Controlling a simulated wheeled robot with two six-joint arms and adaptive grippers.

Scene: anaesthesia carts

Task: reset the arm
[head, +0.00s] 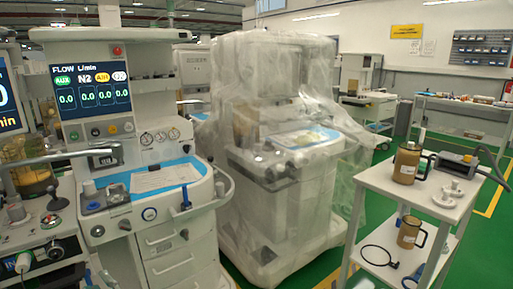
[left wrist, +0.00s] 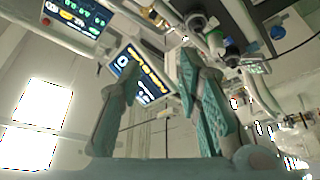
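My left gripper (left wrist: 158,72) shows in the left wrist view, with two teal-padded fingers set apart and nothing between them. Behind the fingers is a lit cart screen (left wrist: 143,75), and a second screen (left wrist: 68,14) is at the upper left. The view is tilted, and cart parts fill its upper right. No arm or gripper of mine can be made out in the head view. My right gripper is in neither view.
An anaesthesia cart (head: 165,235) with a lit flow screen (head: 92,95) stands at the left. A plastic-wrapped cart (head: 280,200) is in the middle. A white trolley (head: 405,190) with brown canisters (head: 406,165) stands at the right. Green floor (head: 348,196) shows between them.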

